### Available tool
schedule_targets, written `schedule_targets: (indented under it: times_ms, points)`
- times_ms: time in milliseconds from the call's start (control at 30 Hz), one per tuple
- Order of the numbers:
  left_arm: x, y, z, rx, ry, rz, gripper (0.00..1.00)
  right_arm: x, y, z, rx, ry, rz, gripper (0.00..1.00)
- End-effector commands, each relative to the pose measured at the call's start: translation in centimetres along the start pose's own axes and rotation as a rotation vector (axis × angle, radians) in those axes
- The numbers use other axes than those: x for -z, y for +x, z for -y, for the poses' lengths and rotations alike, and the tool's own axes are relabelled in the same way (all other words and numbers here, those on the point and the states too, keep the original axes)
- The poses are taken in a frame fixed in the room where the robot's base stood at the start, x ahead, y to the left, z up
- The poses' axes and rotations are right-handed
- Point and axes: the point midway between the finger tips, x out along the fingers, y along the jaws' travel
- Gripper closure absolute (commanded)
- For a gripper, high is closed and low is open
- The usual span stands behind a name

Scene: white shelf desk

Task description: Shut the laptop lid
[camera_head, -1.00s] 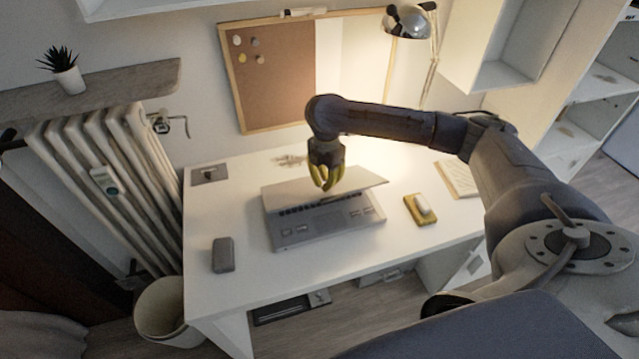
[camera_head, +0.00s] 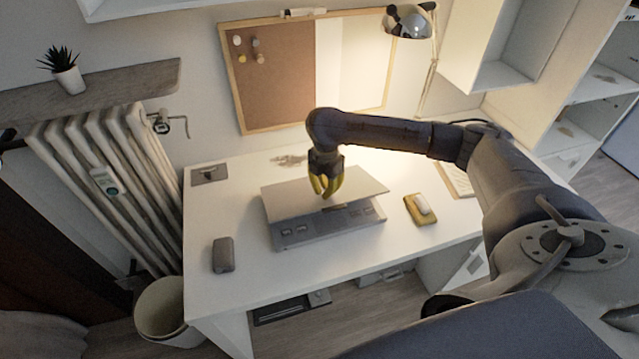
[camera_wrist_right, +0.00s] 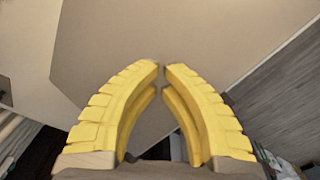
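The grey laptop (camera_head: 325,228) sits in the middle of the white desk. Its lid (camera_head: 295,199) is tilted low over the base and hides most of the keyboard; the front strip of the base still shows. My right gripper (camera_head: 327,196), with yellow fingers, is at the top of the lid, fingers pointing down. In the right wrist view the fingertips (camera_wrist_right: 162,66) are nearly together with a thin gap, nothing between them, and the plain lid surface (camera_wrist_right: 180,35) lies behind them. I cannot tell whether they touch it. My left gripper is not in view.
A yellow item with a white block on it (camera_head: 421,208) lies right of the laptop. A dark grey box (camera_head: 223,254) stands at the left front. A notepad (camera_head: 456,179) and desk lamp (camera_head: 408,22) are further back. The desk's left part is mostly clear.

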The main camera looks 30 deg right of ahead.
Motion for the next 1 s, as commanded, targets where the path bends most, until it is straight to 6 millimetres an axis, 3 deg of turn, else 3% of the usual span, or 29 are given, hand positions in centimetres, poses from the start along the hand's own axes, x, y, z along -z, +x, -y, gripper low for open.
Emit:
schedule_targets:
  times_ms: [1000]
  points:
    - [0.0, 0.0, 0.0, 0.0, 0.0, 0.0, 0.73, 0.0, 3.4, 0.0, 0.001, 0.0, 0.0, 1.0]
